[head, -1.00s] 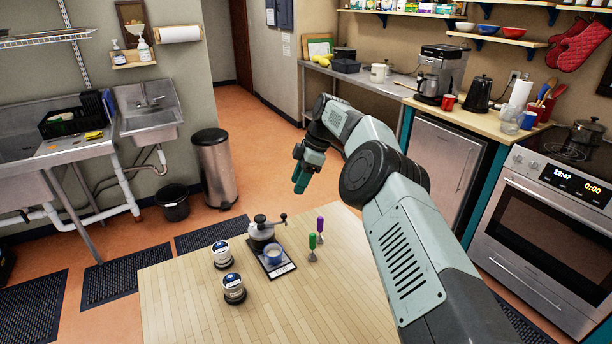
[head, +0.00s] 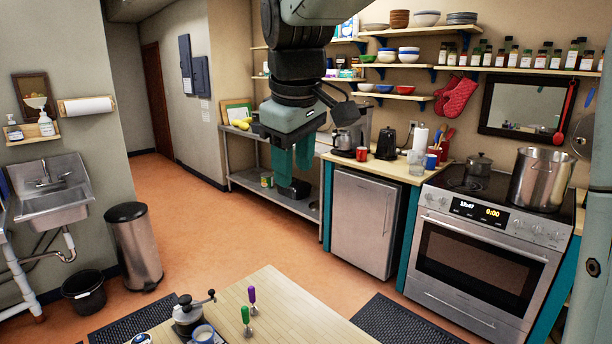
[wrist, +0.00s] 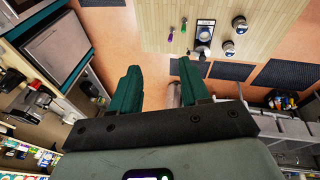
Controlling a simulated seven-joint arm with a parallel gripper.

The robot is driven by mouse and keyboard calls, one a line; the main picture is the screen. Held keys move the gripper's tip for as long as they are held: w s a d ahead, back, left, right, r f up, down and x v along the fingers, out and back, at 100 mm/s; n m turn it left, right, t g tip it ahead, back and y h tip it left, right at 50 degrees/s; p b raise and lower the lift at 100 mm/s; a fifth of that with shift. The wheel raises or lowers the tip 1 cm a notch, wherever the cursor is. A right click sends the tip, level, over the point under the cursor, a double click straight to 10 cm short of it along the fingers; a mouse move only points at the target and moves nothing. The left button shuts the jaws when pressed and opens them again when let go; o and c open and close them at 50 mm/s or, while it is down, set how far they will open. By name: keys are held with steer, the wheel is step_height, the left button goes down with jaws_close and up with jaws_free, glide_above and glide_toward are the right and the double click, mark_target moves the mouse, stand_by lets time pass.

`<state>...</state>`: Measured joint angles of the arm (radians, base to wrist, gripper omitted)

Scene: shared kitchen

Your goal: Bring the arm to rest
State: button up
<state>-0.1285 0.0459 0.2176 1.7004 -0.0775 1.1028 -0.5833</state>
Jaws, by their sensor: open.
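My gripper (head: 294,172) hangs in the upper middle of the head view, fingers pointing down, well above the floor beyond the wooden table (head: 285,310). In the wrist view my gripper (wrist: 160,88) shows two teal fingers spread apart with nothing between them. My arm comes in from the top of the head view.
The table holds a coffee grinder (head: 188,314), a cup (head: 203,334), and green (head: 246,318) and purple (head: 252,297) handled tools. A steel shelf (head: 300,208), small fridge (head: 360,222) and oven (head: 485,260) stand behind. A trash bin (head: 134,247) is left. Open floor lies between.

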steer(key=s+d+f+m, duration=0.2)
steer(key=s+d+m, duration=0.1)
steer(key=s, duration=0.4)
steer(key=s+d+f+m+t, duration=0.1)
steer(key=s+d+m, duration=0.3)
steer(key=s, duration=0.3)
steer(key=s+d+f+m+t, duration=0.1)
steer(key=s+d+f+m, duration=0.1)
steer(key=s+d, duration=0.4)
steer(key=shift+s+f+m, duration=0.3)
steer(key=shift+s+m, duration=0.5)
steer(key=shift+s, duration=0.05)
